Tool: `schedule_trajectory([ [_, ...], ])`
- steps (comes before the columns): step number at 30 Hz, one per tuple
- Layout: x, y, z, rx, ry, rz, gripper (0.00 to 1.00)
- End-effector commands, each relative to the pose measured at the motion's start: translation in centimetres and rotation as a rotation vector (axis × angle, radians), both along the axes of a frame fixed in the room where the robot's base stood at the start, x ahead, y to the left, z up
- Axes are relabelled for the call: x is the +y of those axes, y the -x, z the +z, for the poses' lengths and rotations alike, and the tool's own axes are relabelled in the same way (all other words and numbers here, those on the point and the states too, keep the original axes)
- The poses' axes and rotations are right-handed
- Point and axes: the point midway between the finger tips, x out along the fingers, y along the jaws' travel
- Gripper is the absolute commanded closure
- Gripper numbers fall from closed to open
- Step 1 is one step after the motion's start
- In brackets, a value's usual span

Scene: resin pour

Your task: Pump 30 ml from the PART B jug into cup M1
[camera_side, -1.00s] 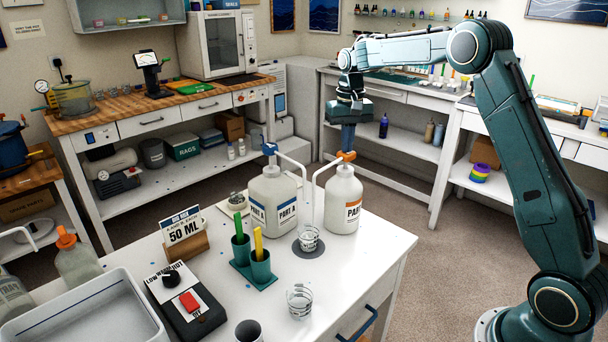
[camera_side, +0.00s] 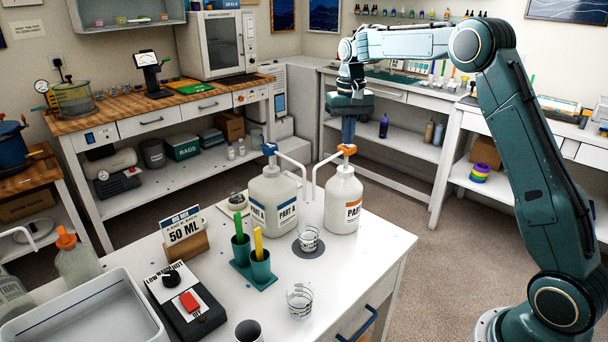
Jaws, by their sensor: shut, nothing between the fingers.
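The PART B jug (camera_side: 343,206) is a white bottle with an orange label and an orange pump head (camera_side: 346,150). Its spout bends left and down over a clear graduated cup (camera_side: 308,239). That cup stands on a grey round pad (camera_side: 299,251); I cannot read a mark M1 on it. A second clear cup (camera_side: 299,300) stands nearer the front. My gripper (camera_side: 348,140) points down just above the orange pump head, its fingers shut and empty. The fingertips are partly hidden by the pump head, and I cannot tell whether they touch it.
The PART A jug (camera_side: 273,204) with a blue pump stands close on the left. The table's right front corner is clear.

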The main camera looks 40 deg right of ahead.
Motion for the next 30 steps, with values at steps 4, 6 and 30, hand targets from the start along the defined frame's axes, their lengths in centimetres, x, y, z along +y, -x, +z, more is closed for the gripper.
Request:
schedule_trajectory([
  [4, 0.0, 0.0, 0.33, 0.0, 0.0, 0.0, 1.0],
  [6, 0.0, 0.0, 0.34, 0.0, 0.0, 0.0, 1.0],
  [30, -0.01, -0.02, -0.22, -0.001, 0.001, 0.0, 1.0],
])
